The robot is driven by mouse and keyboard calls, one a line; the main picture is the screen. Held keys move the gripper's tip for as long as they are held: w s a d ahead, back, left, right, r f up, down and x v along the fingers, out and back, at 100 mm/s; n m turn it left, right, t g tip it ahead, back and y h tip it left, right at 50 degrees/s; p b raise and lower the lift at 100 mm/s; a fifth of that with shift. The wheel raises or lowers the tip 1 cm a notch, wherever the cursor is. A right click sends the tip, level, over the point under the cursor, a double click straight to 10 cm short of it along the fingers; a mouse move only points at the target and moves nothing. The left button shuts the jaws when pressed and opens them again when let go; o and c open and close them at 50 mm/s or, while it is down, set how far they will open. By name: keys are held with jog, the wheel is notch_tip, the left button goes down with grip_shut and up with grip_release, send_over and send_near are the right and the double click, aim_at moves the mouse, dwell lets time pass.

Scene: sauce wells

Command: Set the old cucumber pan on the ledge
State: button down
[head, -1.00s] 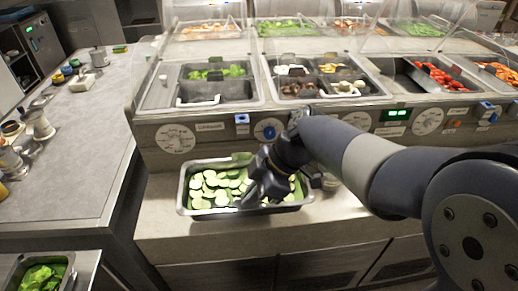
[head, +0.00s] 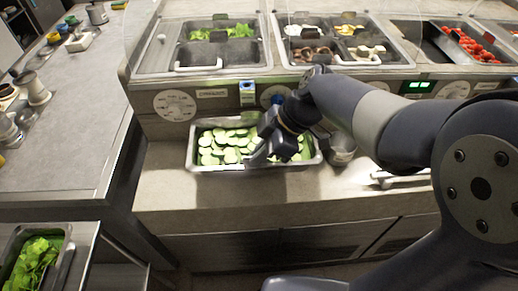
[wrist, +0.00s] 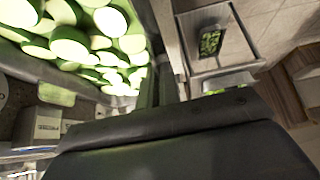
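The cucumber pan (head: 205,168) is a steel pan full of green cucumber slices. In the head view it is level, over the back part of the ledge (head: 190,195), close to the front panel of the wells. I cannot tell whether its base touches the ledge. My gripper (head: 258,158) is at the pan's near side, shut on its rim. In the wrist view the pan (wrist: 75,72) fills the upper left, and my gripper (wrist: 163,85) hides part of its wall.
A steel canister (head: 342,152) stands just right of the pan. Metal tongs (head: 398,180) lie farther right on the ledge. A pan of leafy greens (head: 38,262) is at lower left. A side counter (head: 60,155) is at left. The ledge's front strip is clear.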

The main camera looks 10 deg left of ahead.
jog(key=shift+f+b, duration=0.8)
jog(key=shift+f, duration=0.8)
notch_tip(320, 180, down, 4)
jog(key=b, duration=0.4)
jog(key=shift+r, duration=0.1)
jog(key=shift+f+b, duration=0.4)
jog(key=shift+b, duration=0.35)
jog(key=c, duration=1.6)
grip_release()
jog(key=shift+o, duration=0.2)
jog(key=p+v, duration=0.1)
jog(key=v, duration=0.9)
jog(key=shift+d+r, duration=0.2)
jog(key=shift+r, duration=0.15)
jog(key=x, duration=1)
jog(key=shift+a+f, duration=0.2)
jog(key=shift+a, duration=0.05)
